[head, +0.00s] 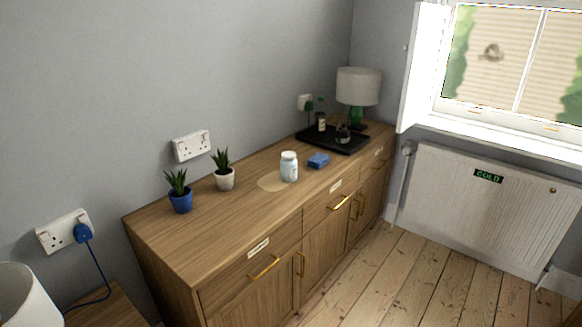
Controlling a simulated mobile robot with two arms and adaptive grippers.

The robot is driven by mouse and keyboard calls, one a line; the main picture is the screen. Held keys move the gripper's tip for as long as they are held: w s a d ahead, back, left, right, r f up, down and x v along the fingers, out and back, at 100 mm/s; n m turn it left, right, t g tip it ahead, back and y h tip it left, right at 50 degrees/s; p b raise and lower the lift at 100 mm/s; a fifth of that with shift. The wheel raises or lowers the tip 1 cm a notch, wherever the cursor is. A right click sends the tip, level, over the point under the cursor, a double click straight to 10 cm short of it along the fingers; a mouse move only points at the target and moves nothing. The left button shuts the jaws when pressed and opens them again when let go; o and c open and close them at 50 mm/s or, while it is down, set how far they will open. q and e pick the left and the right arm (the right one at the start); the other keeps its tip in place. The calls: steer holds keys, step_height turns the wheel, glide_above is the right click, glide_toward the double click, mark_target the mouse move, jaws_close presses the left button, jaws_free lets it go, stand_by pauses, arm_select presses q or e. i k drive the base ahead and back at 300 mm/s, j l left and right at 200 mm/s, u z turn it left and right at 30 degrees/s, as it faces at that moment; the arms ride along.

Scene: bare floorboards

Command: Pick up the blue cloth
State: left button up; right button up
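A small folded blue cloth (318,160) lies on top of the wooden sideboard (230,232), near its front edge and a little right of the middle. A white jar (289,167) with a pale lid stands just left of the cloth. A light round patch (270,184) shows on the wood by the jar. Neither of my grippers is in the head view.
A black tray (350,147) with small bottles stands right of the cloth, before a lamp (358,87). Two potted plants (179,191) stand at left. Bare floorboards (400,285) lie in front, with a radiator (490,210) under the window.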

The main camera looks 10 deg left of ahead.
mark_target(318, 161)
steer(key=u, duration=0.45)
steer(key=i+l+u, duration=0.4)
steer(key=l+u, duration=0.2)
steer(key=i+l+u, duration=0.1)
steer(key=l+u, duration=0.2)
steer(key=l, duration=0.2)
steer(key=i+l+u, duration=0.1)
steer(key=l+u, duration=0.2)
steer(key=l, duration=0.1)
